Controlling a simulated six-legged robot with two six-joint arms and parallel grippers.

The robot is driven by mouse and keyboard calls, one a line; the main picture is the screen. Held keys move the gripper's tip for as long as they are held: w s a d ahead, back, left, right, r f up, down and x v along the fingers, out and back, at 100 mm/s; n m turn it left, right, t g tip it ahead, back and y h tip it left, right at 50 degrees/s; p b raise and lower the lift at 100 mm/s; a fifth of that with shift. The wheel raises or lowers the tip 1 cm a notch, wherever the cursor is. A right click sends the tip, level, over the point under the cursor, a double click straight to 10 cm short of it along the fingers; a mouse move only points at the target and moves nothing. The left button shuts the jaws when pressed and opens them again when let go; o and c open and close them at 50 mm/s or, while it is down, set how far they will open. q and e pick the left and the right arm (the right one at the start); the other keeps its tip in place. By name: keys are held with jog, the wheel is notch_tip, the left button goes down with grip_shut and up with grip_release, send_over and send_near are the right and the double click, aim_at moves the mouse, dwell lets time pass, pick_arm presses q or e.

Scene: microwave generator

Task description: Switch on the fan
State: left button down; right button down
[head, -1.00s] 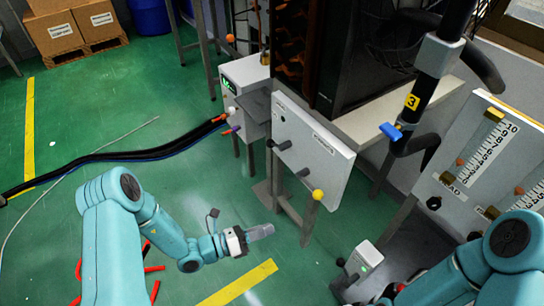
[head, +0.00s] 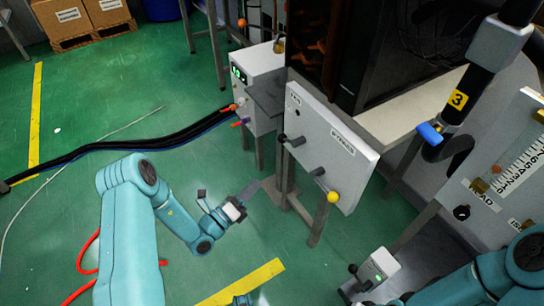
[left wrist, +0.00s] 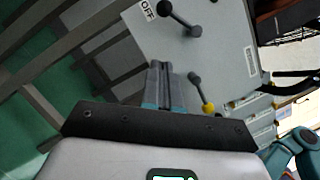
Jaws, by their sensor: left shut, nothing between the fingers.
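A pale control panel (head: 314,125) stands right of centre in the head view. In the left wrist view the shut fingers (left wrist: 165,80) point toward the panel (left wrist: 223,50), with a dark-knobbed lever (left wrist: 180,19) near an OFF label.
A grey box with a green display (head: 252,72) stands behind the panel, with black hoses (head: 110,150) running left. Green floor is open at left.

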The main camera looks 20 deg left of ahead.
pick_arm(q)
jog(key=b, duration=0.2)
send_near(287, 141)
jog(key=w+d+f, duration=0.2)
jog(key=w+f, duration=0.1)
jog(key=f, duration=0.1)
jog(key=w, duration=0.1)
jog(key=w+r, duration=0.2)
jog(key=shift+w+a+b, duration=0.3)
jog(key=shift+w+a, duration=0.1)
